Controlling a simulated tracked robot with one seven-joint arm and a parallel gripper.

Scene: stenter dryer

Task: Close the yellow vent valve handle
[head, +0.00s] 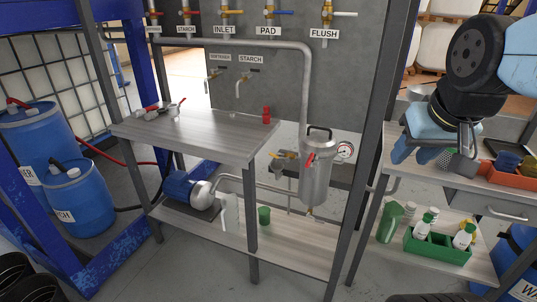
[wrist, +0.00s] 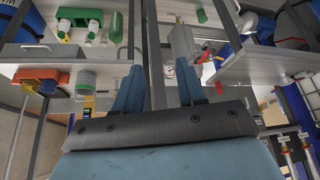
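A small yellow handle (head: 284,154) shows just left of the upright metal filter canister (head: 316,180) in the head view. It is partly crowded by other fittings, and its exact position is hard to tell. A red handle (head: 312,158) sits on the front of the canister, and a round gauge (head: 345,150) is at its right. My gripper (head: 413,152) is over the right-hand bench, well right of the canister. In the wrist view its two blue fingers (wrist: 160,90) are spread with nothing held between them. The gauge (wrist: 168,70) shows between the fingers, farther off.
A dark upright post (head: 370,150) stands between my gripper and the canister. The right bench (head: 405,172) holds a mesh cup (head: 463,166) and an orange tray (head: 508,178). A green caddy (head: 437,247) with bottles is below. A steel table (head: 195,135) is left of the canister.

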